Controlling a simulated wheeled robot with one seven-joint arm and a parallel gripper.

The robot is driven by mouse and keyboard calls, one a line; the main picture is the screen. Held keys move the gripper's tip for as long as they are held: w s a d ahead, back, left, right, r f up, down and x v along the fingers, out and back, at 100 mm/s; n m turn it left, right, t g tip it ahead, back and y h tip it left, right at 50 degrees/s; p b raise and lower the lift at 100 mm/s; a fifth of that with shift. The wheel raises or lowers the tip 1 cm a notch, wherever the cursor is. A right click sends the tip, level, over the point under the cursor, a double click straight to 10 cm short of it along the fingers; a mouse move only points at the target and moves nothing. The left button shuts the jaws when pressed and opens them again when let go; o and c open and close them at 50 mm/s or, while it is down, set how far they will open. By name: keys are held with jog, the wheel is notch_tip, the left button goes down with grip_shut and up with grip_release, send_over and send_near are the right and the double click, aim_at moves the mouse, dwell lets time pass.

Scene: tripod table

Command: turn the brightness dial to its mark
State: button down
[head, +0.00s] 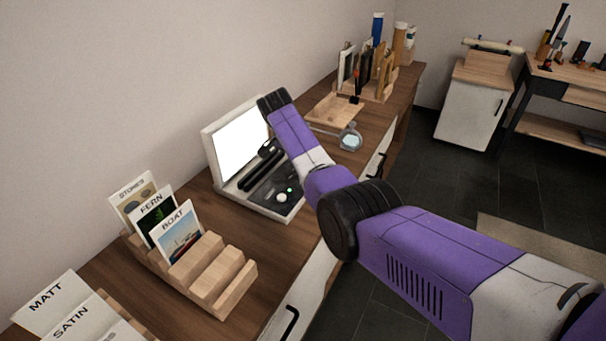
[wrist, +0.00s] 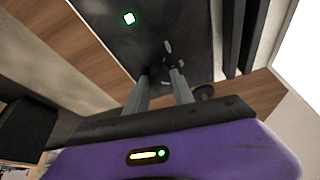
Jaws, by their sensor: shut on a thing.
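The light-box unit (head: 208,150) stands on the wooden counter with its white screen (head: 240,140) lit. Its dark control panel (head: 258,198) carries a pale button (head: 281,197) and a small green light. In the wrist view the dark panel (wrist: 185,18) shows a white button edged in green (wrist: 129,18). My gripper (wrist: 160,76) is at the panel, its two grey fingers shut on the dark brightness dial (wrist: 158,74). Small pale marks (wrist: 168,46) lie just beyond the fingertips; how the dial stands to its mark is unclear. My arm hides the gripper and dial in the head view.
A wooden rack of cards (head: 215,275) stands in front of the unit. A holder with upright frames (head: 370,75) stands at the back. The floor at right is mostly open.

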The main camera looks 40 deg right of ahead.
jog(key=shift+f+m+g+b, duration=0.1)
jog(key=shift+m+g+b, duration=0.3)
jog(key=shift+m+b, duration=1)
jog(key=shift+b, duration=0.35)
jog(key=c, duration=1.1)
grip_release()
jog(key=shift+p+v, duration=0.3)
jog(key=shift+v, duration=3.7)
jog(key=shift+w, duration=0.1)
